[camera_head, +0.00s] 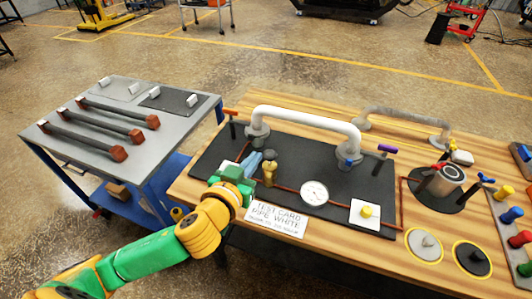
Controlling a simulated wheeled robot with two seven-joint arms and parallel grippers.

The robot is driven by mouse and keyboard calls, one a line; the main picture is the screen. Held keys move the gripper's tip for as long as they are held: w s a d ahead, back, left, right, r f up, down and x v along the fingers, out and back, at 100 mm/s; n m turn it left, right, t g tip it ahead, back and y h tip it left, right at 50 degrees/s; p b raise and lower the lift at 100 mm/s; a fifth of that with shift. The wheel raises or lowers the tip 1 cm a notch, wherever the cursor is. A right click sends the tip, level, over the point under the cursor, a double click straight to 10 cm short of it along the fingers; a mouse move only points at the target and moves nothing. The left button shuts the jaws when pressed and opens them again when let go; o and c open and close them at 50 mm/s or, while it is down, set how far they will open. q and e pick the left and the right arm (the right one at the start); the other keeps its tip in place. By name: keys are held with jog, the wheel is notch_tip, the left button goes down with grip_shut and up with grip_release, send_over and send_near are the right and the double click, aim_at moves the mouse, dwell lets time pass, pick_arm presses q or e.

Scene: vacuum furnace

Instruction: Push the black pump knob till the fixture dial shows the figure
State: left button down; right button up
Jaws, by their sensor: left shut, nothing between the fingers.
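The fixture dial (314,192), a round white gauge, lies on the black mat (225,145) in the middle of the bench; its figure is too small to read. The black pump knob (270,155) appears as a small dark cap above a brass body (269,174), left of the dial. My left gripper (254,161) comes in from the lower left, with its blue-grey fingers shut and empty. It is close beside the knob on its left; I cannot tell whether they touch. A white pipe (305,117) arches behind them. My right gripper is not in view.
A white test card (276,220) lies at the bench's front edge. A yellow button on a white plate (366,211) is right of the dial. A metal cylinder (448,179) and coloured knobs stand farther right. A grey cart (130,105) with dark bars stands left.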

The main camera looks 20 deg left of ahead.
pick_arm(q)
jog(key=w+f, duration=0.6)
jog(key=w, duration=0.2)
jog(key=shift+w+d+p, duration=0.15)
jog(key=shift+w+p, duration=0.05)
jog(key=shift+p, duration=0.15)
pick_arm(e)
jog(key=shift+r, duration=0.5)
pick_arm(q)
jog(key=shift+f, duration=0.1)
jog(key=shift+f, duration=0.1)
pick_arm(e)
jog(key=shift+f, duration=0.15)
pick_arm(q)
jog(key=r+v, duration=0.1)
jog(key=v, duration=0.9)
jog(key=shift+b, duration=0.45)
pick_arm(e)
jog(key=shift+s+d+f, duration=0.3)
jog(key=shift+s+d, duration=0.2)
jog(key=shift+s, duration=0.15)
